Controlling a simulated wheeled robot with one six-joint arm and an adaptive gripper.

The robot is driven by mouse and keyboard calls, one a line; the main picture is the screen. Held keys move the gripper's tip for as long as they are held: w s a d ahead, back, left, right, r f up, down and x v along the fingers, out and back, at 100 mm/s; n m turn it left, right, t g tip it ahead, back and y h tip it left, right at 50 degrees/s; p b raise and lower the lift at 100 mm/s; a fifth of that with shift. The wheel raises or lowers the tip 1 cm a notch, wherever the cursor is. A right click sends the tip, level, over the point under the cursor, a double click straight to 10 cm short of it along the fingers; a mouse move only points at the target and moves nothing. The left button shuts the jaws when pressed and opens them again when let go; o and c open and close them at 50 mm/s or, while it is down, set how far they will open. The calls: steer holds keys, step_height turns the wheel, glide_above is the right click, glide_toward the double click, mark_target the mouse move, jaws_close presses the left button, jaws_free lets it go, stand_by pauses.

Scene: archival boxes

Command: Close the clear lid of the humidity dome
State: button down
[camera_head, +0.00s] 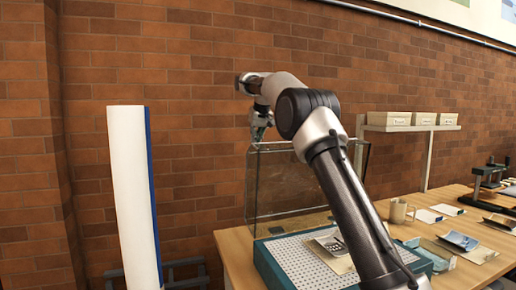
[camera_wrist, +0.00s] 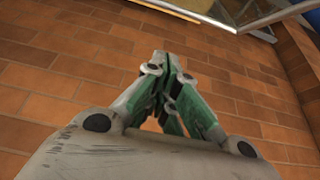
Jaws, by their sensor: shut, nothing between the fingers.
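The clear lid (camera_head: 284,185) of the humidity dome stands raised at the back of the bench in the head view, with a thin pale frame along its top. A teal-edged base (camera_head: 268,262) with a white perforated surface lies in front of it. My gripper (camera_head: 258,134) is at the lid's upper left corner; I cannot tell if it touches. In the wrist view my gripper (camera_wrist: 170,65) is shut and empty, facing the brick wall. A framed clear edge (camera_wrist: 228,20), likely the lid, crosses the top of that view. My arm hides part of the lid and base.
A card with a dark device (camera_head: 332,246) lies on the base. A mug (camera_head: 398,211), papers and small trays sit to the right on the wooden bench (camera_head: 232,250). A shelf with archival boxes (camera_head: 388,119) stands behind. A tall white panel (camera_head: 130,200) stands at left.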

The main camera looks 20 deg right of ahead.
steer(key=shift+s+d+f, duration=0.1)
steer(key=shift+s+f, duration=0.5)
steer(key=shift+s, duration=0.2)
steer(key=shift+s+f, duration=0.55)
steer(key=shift+s, duration=0.2)
steer(key=shift+s, duration=0.15)
